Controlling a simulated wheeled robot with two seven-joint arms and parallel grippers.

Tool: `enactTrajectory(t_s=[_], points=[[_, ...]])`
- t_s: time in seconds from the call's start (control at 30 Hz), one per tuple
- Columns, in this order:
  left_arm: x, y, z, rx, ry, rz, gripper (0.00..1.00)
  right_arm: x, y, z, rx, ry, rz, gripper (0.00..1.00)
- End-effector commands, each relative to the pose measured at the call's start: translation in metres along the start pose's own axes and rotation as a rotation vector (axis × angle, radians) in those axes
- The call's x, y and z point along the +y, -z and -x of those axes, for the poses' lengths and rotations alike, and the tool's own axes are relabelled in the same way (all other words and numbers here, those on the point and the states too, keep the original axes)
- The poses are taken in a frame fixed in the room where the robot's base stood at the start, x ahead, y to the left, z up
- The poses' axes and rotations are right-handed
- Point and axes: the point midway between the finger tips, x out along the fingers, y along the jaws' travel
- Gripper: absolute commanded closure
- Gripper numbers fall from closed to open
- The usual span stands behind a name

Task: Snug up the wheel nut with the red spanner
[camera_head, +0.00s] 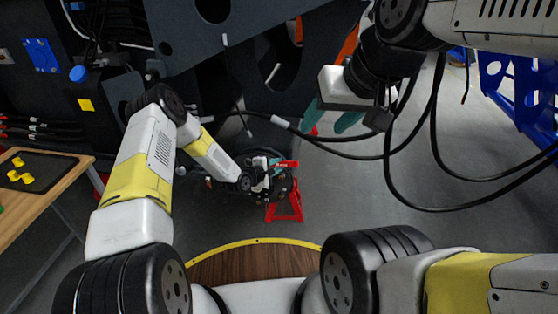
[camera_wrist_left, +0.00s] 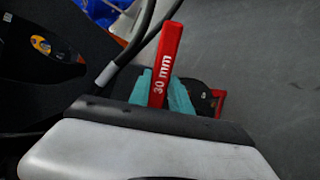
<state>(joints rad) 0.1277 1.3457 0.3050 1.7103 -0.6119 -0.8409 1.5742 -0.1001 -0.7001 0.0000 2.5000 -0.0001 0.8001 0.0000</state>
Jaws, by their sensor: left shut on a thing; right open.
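The red spanner (camera_wrist_left: 166,62), marked "30 mm", is held between the teal fingers of my left gripper (camera_wrist_left: 164,93) in the left wrist view. In the head view a small part of the red spanner (camera_head: 287,163) shows beside my left gripper (camera_head: 272,166). My left gripper is shut on it, low down in front of a dark round hub (camera_head: 284,187). I cannot make out the wheel nut or whether the spanner touches it. My right gripper (camera_head: 326,124) is open and empty, higher up and to the right, with its teal fingers pointing down.
A red stand (camera_head: 286,208) is below the hub. Dark chassis panels (camera_head: 210,45) and hanging black cables (camera_head: 390,160) fill the space around my arms. A wooden table (camera_head: 45,185) with a dark tray of yellow pieces stands left.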

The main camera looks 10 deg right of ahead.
Motion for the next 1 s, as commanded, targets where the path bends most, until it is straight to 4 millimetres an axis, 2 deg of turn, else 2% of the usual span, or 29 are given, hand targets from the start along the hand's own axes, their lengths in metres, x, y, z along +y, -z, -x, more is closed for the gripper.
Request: enactTrajectory(t_s=[0.03, 0.2, 0.4, 0.6, 1.0], points=[[-0.008, -0.008, -0.006, 0.014, -0.052, 0.012, 1.00, 0.000, 0.000, 0.000, 0.000, 0.000, 0.000, 0.48], [-0.022, -0.019, -0.012, 0.084, -0.262, 0.045, 1.00, 0.000, 0.000, 0.000, 0.000, 0.000, 0.000, 0.48], [-0.036, -0.029, -0.003, 0.132, -0.432, 0.050, 1.00, 0.000, 0.000, 0.000, 0.000, 0.000, 0.000, 0.48], [-0.040, -0.031, 0.003, 0.144, -0.481, 0.049, 1.00, 0.000, 0.000, 0.000, 0.000, 0.000, 0.000, 0.48], [-0.039, -0.033, 0.002, 0.141, -0.487, 0.046, 1.00, 0.000, 0.000, 0.000, 0.000, 0.000, 0.000, 0.48]])
